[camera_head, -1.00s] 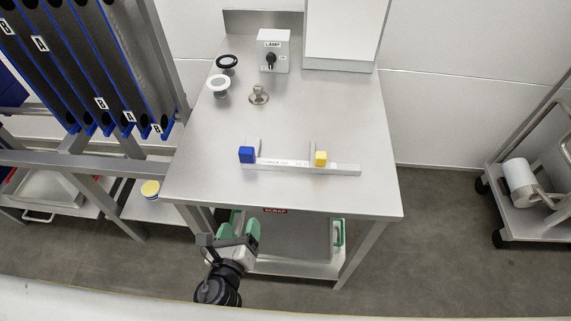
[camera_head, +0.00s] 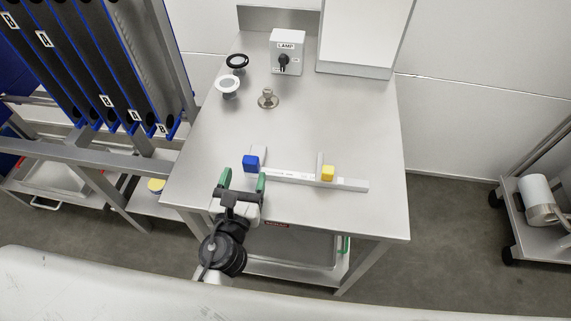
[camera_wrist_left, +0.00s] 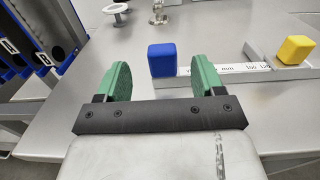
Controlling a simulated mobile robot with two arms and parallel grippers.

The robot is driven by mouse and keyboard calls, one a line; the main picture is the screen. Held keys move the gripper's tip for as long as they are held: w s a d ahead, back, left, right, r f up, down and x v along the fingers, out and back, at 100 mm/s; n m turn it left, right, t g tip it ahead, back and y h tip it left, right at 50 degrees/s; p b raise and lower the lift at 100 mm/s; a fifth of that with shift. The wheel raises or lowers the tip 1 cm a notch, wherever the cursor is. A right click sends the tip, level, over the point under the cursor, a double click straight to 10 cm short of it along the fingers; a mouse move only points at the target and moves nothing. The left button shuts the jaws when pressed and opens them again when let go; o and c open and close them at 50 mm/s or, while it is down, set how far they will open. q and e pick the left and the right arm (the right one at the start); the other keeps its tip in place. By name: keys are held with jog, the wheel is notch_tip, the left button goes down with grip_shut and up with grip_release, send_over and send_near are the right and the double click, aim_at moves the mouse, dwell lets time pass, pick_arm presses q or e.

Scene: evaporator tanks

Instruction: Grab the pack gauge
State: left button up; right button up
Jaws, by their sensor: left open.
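The pack gauge (camera_head: 292,178) lies near the front edge of the steel table. It is a long metal bar with a printed scale, a blue block (camera_head: 251,163) at its left end and a yellow block (camera_head: 327,173) further right. My left gripper (camera_head: 242,180) is open and empty at the table's front edge, just left of and in front of the blue block. My right gripper is not in view.
The steel table (camera_head: 335,125) carries a lamp switch box (camera_head: 287,52), a black ring (camera_head: 237,61), a white disc-shaped piece (camera_head: 228,84) and a small metal fitting (camera_head: 267,98) behind the gauge. A rack of dark panels (camera_head: 100,75) stands at the left.

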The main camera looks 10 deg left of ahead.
aim_at(251, 157)
pick_arm(q)
jog(key=shift+w, duration=0.75)
jog(key=w, duration=0.1)
jog(key=w+p, duration=0.1)
jog(key=w, duration=0.1)
jog(key=w+p, duration=0.1)
jog(key=shift+w+d+r, duration=0.15)
jog(key=shift+d+r, duration=0.05)
jog(key=shift+r, duration=0.05)
jog(key=shift+w+f, duration=0.1)
jog(key=shift+w, duration=0.2)
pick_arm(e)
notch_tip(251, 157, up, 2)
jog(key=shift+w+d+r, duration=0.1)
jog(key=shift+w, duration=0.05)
pick_arm(q)
jog(key=shift+s, duration=0.1)
jog(key=shift+c, duration=0.5)
jog(key=c, duration=0.9)
jog(key=shift+c, duration=1.1)
